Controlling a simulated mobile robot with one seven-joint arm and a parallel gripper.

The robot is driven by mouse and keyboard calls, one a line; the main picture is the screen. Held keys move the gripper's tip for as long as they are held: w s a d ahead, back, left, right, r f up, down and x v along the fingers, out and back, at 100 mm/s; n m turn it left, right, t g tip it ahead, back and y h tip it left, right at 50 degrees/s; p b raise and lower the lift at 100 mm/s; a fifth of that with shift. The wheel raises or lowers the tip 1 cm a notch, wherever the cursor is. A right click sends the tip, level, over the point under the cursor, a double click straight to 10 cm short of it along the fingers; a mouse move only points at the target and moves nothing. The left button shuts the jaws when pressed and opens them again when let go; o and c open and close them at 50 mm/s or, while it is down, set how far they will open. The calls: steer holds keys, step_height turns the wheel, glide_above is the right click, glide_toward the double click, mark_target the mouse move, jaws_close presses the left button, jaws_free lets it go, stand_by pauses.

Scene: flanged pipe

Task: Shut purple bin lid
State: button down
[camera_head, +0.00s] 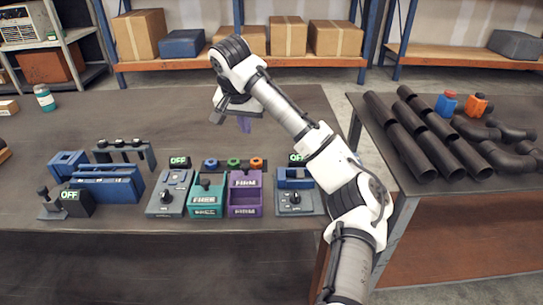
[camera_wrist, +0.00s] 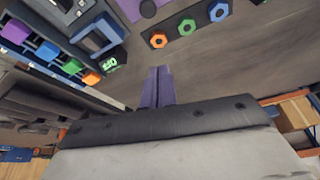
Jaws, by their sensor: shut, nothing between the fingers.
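The purple bin (camera_head: 244,198) stands on the near part of the table in the head view, between a teal bin and a grey-blue device. Its front carries a white label, and a second labelled purple panel stands at its back. The inside looks dark and open from above. My gripper (camera_head: 244,124) is shut and empty, above the table behind the bin and clear of it. In the wrist view its purple fingers (camera_wrist: 158,86) are together. A small purple patch shows at that view's top edge; I cannot tell whether it is the bin.
The teal bin (camera_head: 205,199) touches or nearly touches the purple bin's left side. Orange (camera_head: 257,163), green (camera_head: 233,163) and blue (camera_head: 211,164) nuts stand just behind the bins. A blue fixture (camera_head: 107,184) is at left. Dark pipes (camera_head: 425,135) lie on the right table. The far table is mostly clear.

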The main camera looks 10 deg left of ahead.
mark_target(246, 175)
steer(key=f+p, duration=0.1)
steer(key=f, duration=0.2)
steer(key=f+p, duration=0.1)
steer(key=f, duration=0.2)
steer(key=f+p, duration=0.1)
steer(key=f, duration=0.2)
steer(key=shift+s+d+f, duration=0.2)
steer(key=shift+s+f, duration=0.1)
steer(key=shift+s, duration=0.05)
steer(key=shift+p, duration=0.3)
